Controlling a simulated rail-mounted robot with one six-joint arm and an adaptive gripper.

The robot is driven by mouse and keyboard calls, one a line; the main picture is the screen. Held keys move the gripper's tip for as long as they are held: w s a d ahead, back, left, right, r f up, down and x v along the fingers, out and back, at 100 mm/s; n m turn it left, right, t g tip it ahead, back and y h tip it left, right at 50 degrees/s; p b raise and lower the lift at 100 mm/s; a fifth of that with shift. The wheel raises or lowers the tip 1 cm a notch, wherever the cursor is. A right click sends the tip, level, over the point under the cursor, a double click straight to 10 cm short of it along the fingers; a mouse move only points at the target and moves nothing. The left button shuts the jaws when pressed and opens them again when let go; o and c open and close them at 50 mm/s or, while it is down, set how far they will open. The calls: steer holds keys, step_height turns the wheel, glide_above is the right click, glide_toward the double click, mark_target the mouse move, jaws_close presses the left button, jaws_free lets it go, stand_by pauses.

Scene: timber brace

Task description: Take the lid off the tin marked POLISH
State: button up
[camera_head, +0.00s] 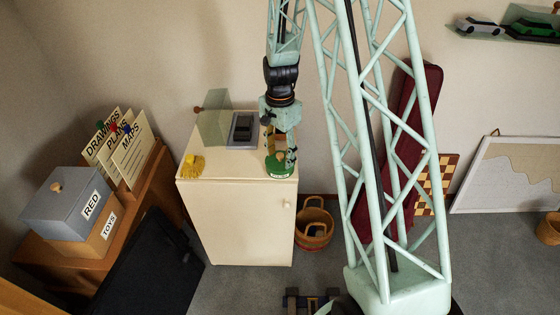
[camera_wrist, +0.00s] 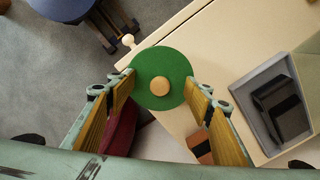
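A round green tin (camera_head: 280,170) stands on the cream cabinet top near its front right corner. In the wrist view its green lid (camera_wrist: 146,66) shows from above as a disc with a round wooden knob (camera_wrist: 160,86) at the centre. No POLISH marking is readable. My gripper (camera_head: 279,150) points down over the tin. In the wrist view my gripper (camera_wrist: 161,80) has its two wood-faced fingers spread, one on each side of the lid. The fingertips are close to the lid's edge; I cannot tell whether they touch it. Nothing is between the fingers and the knob.
A grey tray with a dark object (camera_head: 243,128) lies behind the tin on the cabinet (camera_head: 232,185). A yellow item (camera_head: 194,166) lies at the front left. A basket (camera_head: 314,228) stands on the floor to the right. The middle of the cabinet top is clear.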

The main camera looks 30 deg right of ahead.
mark_target(280, 155)
steer(key=shift+f, duration=0.1)
steer(key=c, duration=1.3)
steer(key=shift+r+p, duration=0.35)
steer(key=shift+r, duration=1.55)
steer(key=s+a, duration=0.2)
steer(key=s, duration=0.5)
steer(key=s+a+r, duration=0.1)
steer(key=s+a, duration=0.2)
steer(key=s, duration=0.5)
steer(key=shift+r, duration=0.15)
steer(key=shift+s, duration=0.1)
